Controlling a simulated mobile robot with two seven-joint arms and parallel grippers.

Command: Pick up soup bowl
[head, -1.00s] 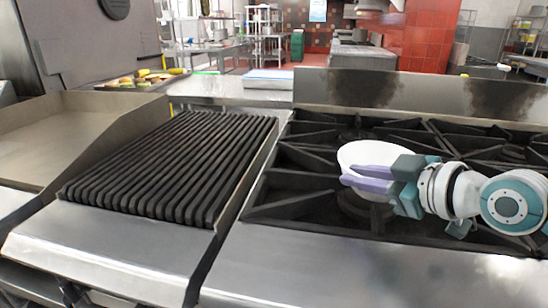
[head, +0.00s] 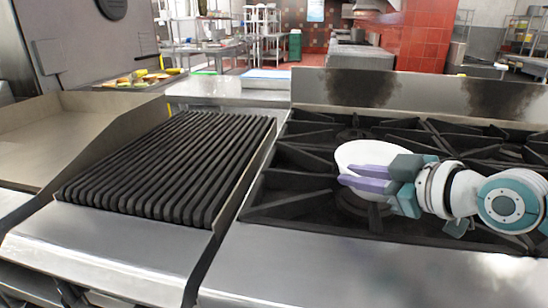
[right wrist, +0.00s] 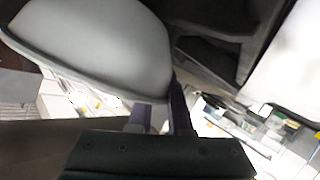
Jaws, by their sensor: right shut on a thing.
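The white soup bowl (head: 364,152) is at the stove burners in the head view, partly hidden behind my right gripper (head: 343,174). The gripper's purple fingers are closed on the bowl's near side. In the right wrist view the bowl (right wrist: 95,45) fills the upper left, and the fingers (right wrist: 160,115) meet its rim. I cannot tell whether the bowl touches the grate. My left gripper is in neither view.
The black burner grates (head: 290,200) lie around and under the bowl. A ribbed grill (head: 165,170) is to the left, with a steel griddle (head: 60,135) beyond it. A steel back panel (head: 420,95) rises behind the burners. The front steel ledge (head: 340,275) is bare.

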